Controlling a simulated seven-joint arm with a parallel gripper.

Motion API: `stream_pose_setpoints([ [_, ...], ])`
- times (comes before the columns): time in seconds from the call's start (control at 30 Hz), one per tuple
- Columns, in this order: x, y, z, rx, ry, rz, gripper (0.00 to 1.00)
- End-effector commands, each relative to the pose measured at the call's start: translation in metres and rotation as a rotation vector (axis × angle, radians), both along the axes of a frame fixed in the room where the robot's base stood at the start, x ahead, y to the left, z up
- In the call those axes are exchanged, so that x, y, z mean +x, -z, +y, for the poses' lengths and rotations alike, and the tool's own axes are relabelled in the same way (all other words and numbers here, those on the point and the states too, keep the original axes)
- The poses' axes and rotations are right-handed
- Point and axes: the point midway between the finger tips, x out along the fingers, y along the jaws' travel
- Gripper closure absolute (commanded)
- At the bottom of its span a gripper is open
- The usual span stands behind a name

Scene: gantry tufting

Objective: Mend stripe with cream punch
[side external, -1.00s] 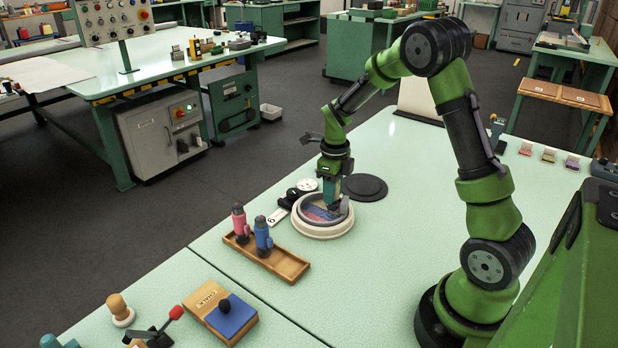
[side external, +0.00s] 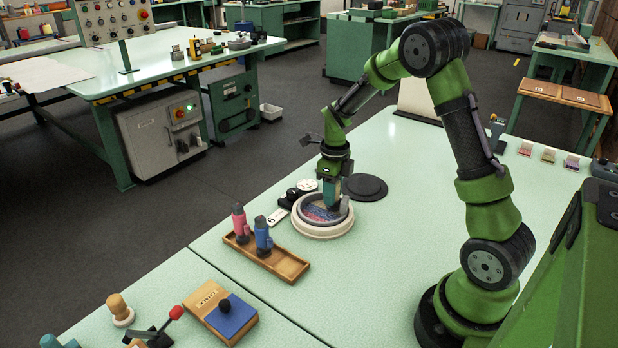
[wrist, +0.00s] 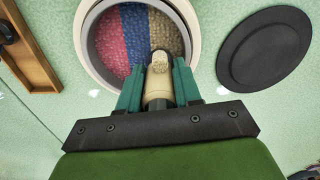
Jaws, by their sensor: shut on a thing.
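The cream punch (wrist: 158,80) is upright between the fingers of my gripper (wrist: 158,88), which is shut on it. In the side view my gripper (side external: 333,203) is low over the round hoop (side external: 322,231). The hoop's pale rim (wrist: 84,50) surrounds tufted cloth with a pink stripe (wrist: 108,42), a blue stripe (wrist: 132,38) and a tan-cream stripe (wrist: 167,32). The punch is over the near part of the cloth, around the blue and cream stripes. Its tip is hidden, so I cannot tell whether it touches the cloth.
A wooden tray (side external: 290,266) to the left of the hoop holds a pink punch (side external: 239,221) and a blue punch (side external: 263,235). A flat black disc (side external: 366,187) lies behind the hoop. The table to the hoop's right is clear.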

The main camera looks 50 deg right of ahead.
Motion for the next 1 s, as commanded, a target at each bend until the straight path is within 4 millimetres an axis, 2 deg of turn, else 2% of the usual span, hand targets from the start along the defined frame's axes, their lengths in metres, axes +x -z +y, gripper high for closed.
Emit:
stream_pose_setpoints([
  [1.0, 0.0002, 0.0077, 0.0006, 0.0, -0.002, 0.0, 0.91],
])
